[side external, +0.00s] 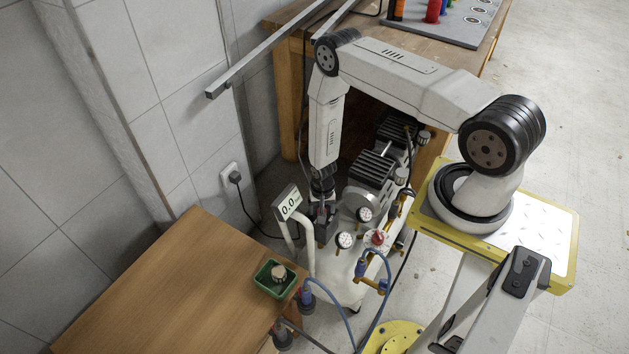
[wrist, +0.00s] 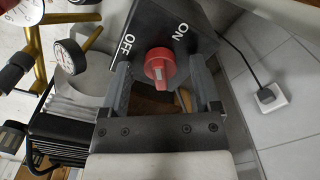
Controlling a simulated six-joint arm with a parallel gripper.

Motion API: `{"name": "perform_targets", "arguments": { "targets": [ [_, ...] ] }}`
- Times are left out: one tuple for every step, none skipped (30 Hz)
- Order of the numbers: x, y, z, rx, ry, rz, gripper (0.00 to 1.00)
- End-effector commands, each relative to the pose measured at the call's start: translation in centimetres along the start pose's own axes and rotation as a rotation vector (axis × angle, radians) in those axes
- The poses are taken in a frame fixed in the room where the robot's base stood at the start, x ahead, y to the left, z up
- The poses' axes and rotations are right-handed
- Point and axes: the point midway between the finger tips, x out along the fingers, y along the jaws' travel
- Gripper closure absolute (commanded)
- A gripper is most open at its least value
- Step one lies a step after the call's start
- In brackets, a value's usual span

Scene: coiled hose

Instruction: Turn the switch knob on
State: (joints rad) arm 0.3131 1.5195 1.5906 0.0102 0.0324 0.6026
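The red switch knob (wrist: 160,65) sits on a dark switch box (wrist: 205,45) marked OFF on the left and ON on the right in the wrist view. A pale mark shows on the knob; which label it points to is unclear. My gripper (wrist: 160,77) is open, with one finger on each side of the knob and visible gaps between fingers and knob. In the side view my gripper (side external: 322,212) points down at the compressor, and the knob cannot be made out there.
A wooden table (side external: 165,290) with a green tray (side external: 262,284) is at lower left. A wall socket (side external: 229,177) has a cable.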

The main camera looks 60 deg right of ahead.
Motion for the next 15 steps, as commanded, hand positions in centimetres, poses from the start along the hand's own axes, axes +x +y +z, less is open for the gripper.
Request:
{"name": "perform_targets", "arguments": {
  "targets": [
    [0.00,-0.01,-0.01,0.000,0.000,0.000,0.21],
    [0.01,-0.01,-0.01,0.000,0.000,0.000,0.21],
    [0.01,-0.01,-0.01,0.000,0.000,0.000,0.21],
    [0.01,-0.01,-0.01,-0.001,0.001,0.000,0.21],
    [0.01,-0.01,-0.01,-0.001,0.001,0.000,0.21],
    [0.01,-0.01,-0.01,-0.001,0.001,0.000,0.21],
    [0.00,-0.01,-0.02,-0.001,0.001,0.000,0.21],
    [-0.01,-0.01,-0.02,-0.001,0.001,0.000,0.21],
    [-0.05,-0.02,-0.02,-0.001,0.001,-0.001,0.21],
    [-0.10,-0.02,-0.02,-0.001,0.001,-0.001,0.21],
    [-0.16,-0.02,-0.03,-0.001,0.001,-0.001,0.21],
    [-0.27,-0.03,-0.04,-0.001,0.001,-0.001,0.21],
    [-0.37,-0.03,-0.04,-0.001,0.001,-0.001,0.21],
    [-0.50,-0.04,-0.05,-0.001,0.001,-0.001,0.21],
    [-0.72,-0.05,-0.08,-0.001,0.002,-0.001,0.21]
  ]
}}
